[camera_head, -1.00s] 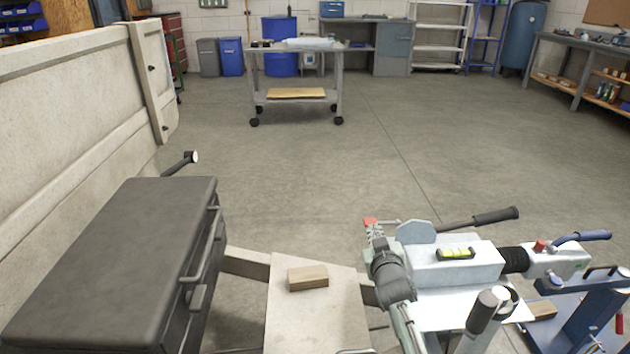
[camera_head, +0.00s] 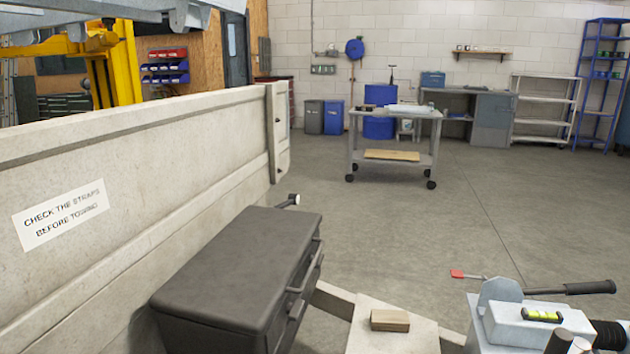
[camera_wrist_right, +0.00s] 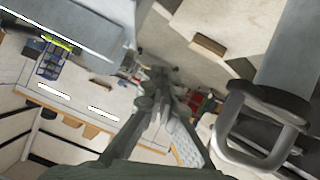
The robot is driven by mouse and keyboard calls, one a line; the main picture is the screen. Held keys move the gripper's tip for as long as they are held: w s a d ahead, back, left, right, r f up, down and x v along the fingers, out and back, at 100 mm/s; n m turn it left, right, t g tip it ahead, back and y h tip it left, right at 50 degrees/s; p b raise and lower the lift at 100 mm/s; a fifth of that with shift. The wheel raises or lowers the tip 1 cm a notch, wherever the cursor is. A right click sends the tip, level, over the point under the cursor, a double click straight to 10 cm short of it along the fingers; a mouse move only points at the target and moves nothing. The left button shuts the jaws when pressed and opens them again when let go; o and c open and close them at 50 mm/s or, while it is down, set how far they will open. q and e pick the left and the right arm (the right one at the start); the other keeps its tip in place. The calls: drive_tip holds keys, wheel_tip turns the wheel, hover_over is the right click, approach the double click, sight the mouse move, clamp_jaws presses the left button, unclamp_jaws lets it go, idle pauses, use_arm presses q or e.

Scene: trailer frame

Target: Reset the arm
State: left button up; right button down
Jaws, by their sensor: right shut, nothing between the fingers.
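My right gripper (camera_wrist_right: 158,82) shows in the right wrist view, with its fingers together and nothing held between them. It reaches up the middle of that view, apart from the wooden block (camera_wrist_right: 208,45) above it to the right. The head view shows neither gripper. There the grey coupler housing (camera_head: 520,329) with a green level vial (camera_head: 542,314) and a black-gripped lever (camera_head: 590,288) stands at the lower right, partly cut off by the frame.
The wooden block (camera_head: 390,320) lies on a pale plate (camera_head: 372,341) on the frame. A dark toolbox (camera_head: 235,265) stands at its left, before the trailer wall (camera_head: 160,165). A wheeled cart (camera_head: 430,145) stands behind. The floor (camera_head: 430,230) between is clear.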

drive_tip(key=s+a+f+g+y, duration=0.1)
drive_tip(key=s+a+f+g, duration=0.1)
drive_tip(key=s+f, duration=0.3)
drive_tip(key=s+a+f+n+g+y, duration=0.1)
drive_tip(key=s+f+g, duration=0.3)
drive_tip(key=s, duration=0.9)
drive_tip(key=s+a+f+g, duration=0.2)
drive_tip(key=s+f, duration=0.4)
drive_tip(key=s, duration=0.3)
drive_tip(key=shift+a+f+n+g+y, duration=0.15)
drive_tip(key=shift+a+n+g+y, duration=0.25)
drive_tip(key=shift+a, duration=0.25)
